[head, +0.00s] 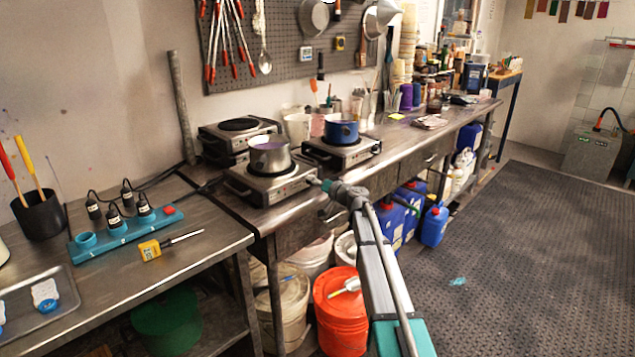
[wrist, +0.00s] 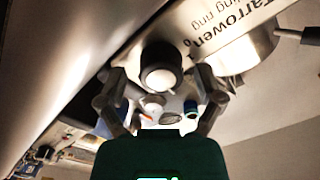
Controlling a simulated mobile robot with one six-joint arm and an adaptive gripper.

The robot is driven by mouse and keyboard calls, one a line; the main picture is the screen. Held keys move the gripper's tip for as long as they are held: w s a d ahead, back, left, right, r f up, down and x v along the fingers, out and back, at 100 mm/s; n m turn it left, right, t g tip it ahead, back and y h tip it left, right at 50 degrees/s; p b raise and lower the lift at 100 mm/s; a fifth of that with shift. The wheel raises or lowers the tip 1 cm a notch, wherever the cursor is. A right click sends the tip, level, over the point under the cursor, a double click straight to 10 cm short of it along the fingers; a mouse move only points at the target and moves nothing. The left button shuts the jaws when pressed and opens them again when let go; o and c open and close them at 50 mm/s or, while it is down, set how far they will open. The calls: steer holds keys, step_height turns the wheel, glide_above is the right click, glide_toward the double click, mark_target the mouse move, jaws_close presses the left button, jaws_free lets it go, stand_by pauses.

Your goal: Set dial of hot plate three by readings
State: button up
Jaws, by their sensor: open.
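A hot plate (head: 270,187) carries a steel pot (head: 270,157) with purplish contents. A second hot plate (head: 342,153) carries a blue pot (head: 342,132), and another hot plate (head: 240,132) behind has a bare ring. I cannot read which one is number three. My gripper (head: 318,184) is at the front right corner of the steel-pot plate. In the wrist view, its open fingers (wrist: 157,88) stand on either side of a round dial (wrist: 160,68), apparently without touching it. The dial's setting is not readable. The pot (wrist: 242,52) shows beyond the plate's printed face.
A yellow probe thermometer (head: 150,249) and a teal power strip (head: 125,230) lie on the left bench. An orange bucket (head: 340,310) and blue jugs (head: 434,224) stand below the bench. The dark floor mat (head: 530,260) on the right is mostly clear.

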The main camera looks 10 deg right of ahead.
steer(key=c, duration=1.1)
steer(key=shift+m, duration=1.3)
steer(key=shift+c, duration=0.2)
steer(key=o, duration=1.1)
steer(key=shift+o, duration=0.2)
